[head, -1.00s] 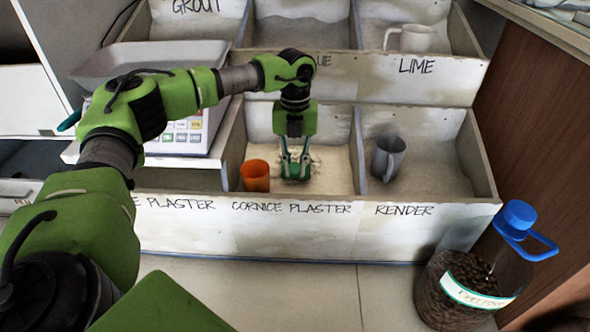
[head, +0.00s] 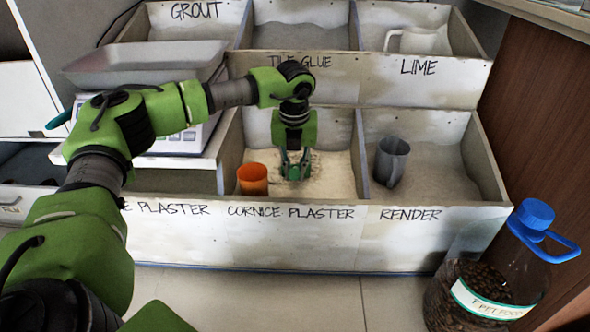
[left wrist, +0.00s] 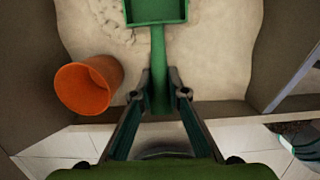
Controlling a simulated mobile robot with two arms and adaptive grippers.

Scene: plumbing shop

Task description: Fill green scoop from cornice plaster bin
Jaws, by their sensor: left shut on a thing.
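The cornice plaster bin (head: 328,180) is the middle lower compartment, with pale powder (head: 322,168) in it and its label on the front board. My left gripper (head: 293,170) reaches down into this bin. It is shut on the handle of the green scoop (left wrist: 157,80). In the left wrist view the scoop's square head (left wrist: 156,10) lies over the powder at the top edge and is partly cut off. The powder beside the head looks disturbed. My right gripper is not in view.
An orange cup (head: 252,180) stands in the same bin, left of the scoop, and shows in the left wrist view (left wrist: 88,86). A grey jug (head: 391,160) stands in the render bin. A scale (head: 180,138) sits to the left. A large bottle (head: 490,275) stands at front right.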

